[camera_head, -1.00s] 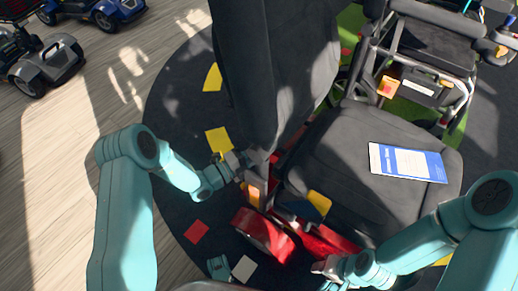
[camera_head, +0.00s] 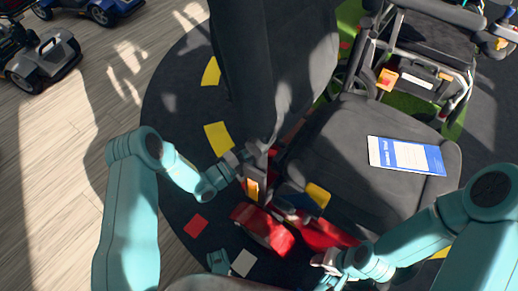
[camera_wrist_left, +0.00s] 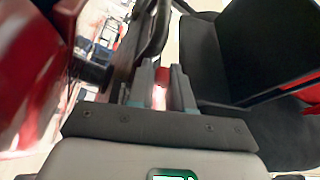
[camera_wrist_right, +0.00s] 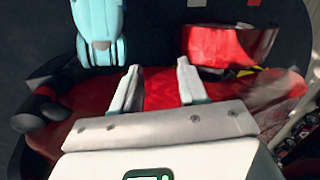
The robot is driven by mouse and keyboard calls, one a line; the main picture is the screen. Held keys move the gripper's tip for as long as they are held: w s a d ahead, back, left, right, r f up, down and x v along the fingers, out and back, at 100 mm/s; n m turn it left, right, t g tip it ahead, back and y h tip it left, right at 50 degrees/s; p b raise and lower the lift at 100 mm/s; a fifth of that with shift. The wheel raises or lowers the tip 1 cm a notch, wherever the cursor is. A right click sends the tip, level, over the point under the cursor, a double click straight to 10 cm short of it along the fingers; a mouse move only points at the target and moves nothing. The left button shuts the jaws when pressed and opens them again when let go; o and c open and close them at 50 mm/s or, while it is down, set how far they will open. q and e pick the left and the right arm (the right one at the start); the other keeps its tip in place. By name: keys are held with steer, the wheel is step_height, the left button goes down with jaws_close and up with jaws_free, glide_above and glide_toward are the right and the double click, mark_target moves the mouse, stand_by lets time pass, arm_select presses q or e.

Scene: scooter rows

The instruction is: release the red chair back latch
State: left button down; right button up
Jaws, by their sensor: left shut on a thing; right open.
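The red chair has a dark grey seat (camera_head: 350,150), a tall dark backrest (camera_head: 272,70) and a red base (camera_head: 265,228). At the joint under the backrest, by the seat's left side, is a bracket with an orange strip (camera_head: 252,188). My left gripper (camera_head: 250,163) is at this joint, shut on a small part that I take as the latch; the fingers hide most of it. In the left wrist view a reddish bit (camera_wrist_left: 161,92) shows between the close fingers (camera_wrist_left: 162,85). My right gripper (camera_head: 325,263) is open and empty by the red base, also in its wrist view (camera_wrist_right: 160,80).
A blue and white booklet (camera_head: 405,156) lies on the seat. A wheelchair (camera_head: 425,70) stands close behind on the right. Scooters (camera_head: 40,60) are at the upper left. Wood floor (camera_head: 60,170) at left is clear.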

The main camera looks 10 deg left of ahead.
arm_select(q)
steer(key=c, duration=1.1)
jaws_free()
steer(key=shift+s+a, duration=0.1)
steer(key=p+v, duration=0.3)
steer(key=v, duration=1.3)
steer(key=shift+s+f+p, duration=0.1)
steer(key=shift+p, duration=0.3)
